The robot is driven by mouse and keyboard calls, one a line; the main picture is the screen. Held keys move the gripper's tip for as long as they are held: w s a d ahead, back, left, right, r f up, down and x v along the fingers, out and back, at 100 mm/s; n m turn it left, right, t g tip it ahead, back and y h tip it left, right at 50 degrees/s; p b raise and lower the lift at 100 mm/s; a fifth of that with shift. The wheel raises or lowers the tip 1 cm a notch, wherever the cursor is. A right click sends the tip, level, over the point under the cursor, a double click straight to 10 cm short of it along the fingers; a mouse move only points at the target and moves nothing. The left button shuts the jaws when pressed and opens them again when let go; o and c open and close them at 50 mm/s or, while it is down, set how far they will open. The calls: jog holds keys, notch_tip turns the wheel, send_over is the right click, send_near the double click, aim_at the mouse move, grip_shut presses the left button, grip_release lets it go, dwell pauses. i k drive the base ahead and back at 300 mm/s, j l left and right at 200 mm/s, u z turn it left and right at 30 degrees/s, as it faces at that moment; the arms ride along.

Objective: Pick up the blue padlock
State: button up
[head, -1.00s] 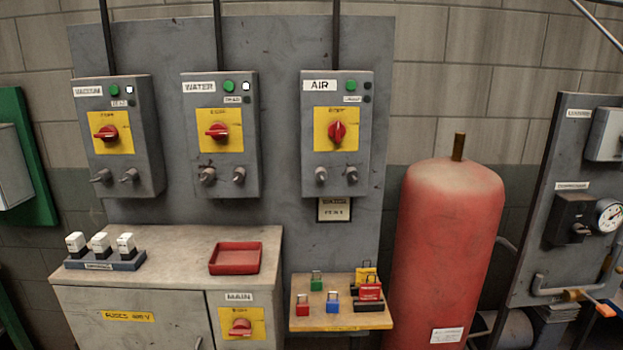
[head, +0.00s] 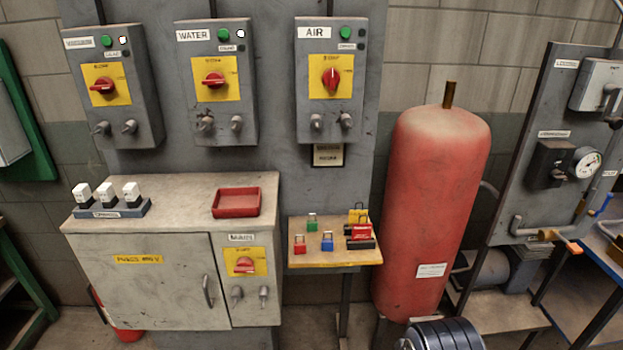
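The blue padlock (head: 327,243) stands on a small wooden shelf (head: 310,262) below the AIR box, near the middle of the view. A red padlock (head: 300,245) stands to its left and a green padlock (head: 312,224) stands behind it, a little left. The blue padlock looks apart from both. My gripper's fingers are not in view.
Red and yellow items (head: 358,215) with a black base crowd the shelf's right end. A red tank (head: 430,210) stands right of the shelf. A grey cabinet (head: 150,270) with a red tray (head: 237,203) stands left. The shelf's front strip is clear.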

aim_at(327, 244)
jog(key=i+l+z, duration=0.25)
jog(key=i, duration=0.2)
jog(key=i+l+z, duration=0.2)
jog(key=i, duration=0.25)
jog(key=j, duration=0.1)
